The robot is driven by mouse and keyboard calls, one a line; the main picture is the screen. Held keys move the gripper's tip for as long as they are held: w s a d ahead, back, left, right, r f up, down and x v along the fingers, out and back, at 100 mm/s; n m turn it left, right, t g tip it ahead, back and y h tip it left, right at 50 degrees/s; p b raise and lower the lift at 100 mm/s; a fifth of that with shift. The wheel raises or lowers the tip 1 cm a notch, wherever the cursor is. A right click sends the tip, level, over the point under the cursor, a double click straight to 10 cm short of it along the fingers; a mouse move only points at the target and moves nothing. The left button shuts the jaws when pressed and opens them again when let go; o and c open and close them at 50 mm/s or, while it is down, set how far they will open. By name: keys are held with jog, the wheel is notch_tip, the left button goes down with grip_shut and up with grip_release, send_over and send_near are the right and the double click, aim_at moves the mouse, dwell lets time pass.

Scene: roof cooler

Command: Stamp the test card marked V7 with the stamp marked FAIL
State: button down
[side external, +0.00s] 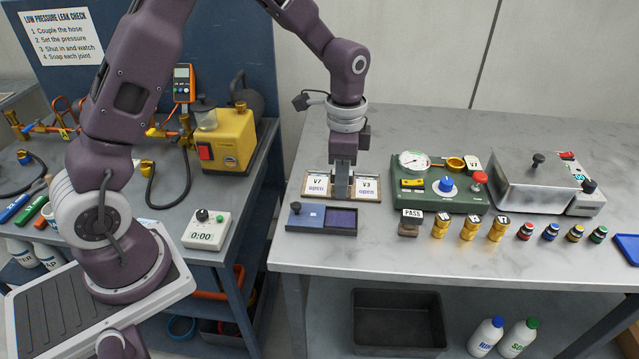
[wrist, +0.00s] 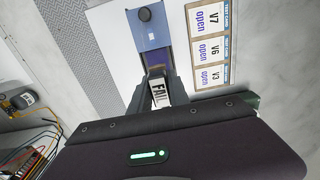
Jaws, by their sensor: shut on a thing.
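My gripper (side external: 342,195) is shut on the FAIL stamp (wrist: 161,93), whose white label shows between the fingers in the wrist view. The stamp is at the near end of the purple ink pad (side external: 341,219); I cannot tell whether it touches the pad. The pad's blue-grey case (side external: 306,217) has its lid slid aside, with a dark knob. Behind my gripper in the side view is the card holder, with card V7 (side external: 317,185) at the left and card V3 (side external: 367,187) at the right. Card V6 (wrist: 211,49) shows between them in the wrist view. All three read "open".
The PASS stamp (side external: 411,222) stands right of the pad, beside several brass parts (side external: 468,230) and coloured-top bottles. A green gauge box (side external: 436,187) and a metal box (side external: 530,180) stand behind them. The bench front edge (side external: 400,275) is clear.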

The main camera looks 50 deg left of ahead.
send_over(316, 189)
jog(key=shift+f, duration=0.75)
notch_tip(316, 189, down, 4)
jog(key=shift+r, duration=0.1)
jog(key=shift+f, duration=0.6)
jog(key=shift+f, duration=0.5)
dwell(0.4)
notch_tip(316, 189, up, 7)
dwell(0.5)
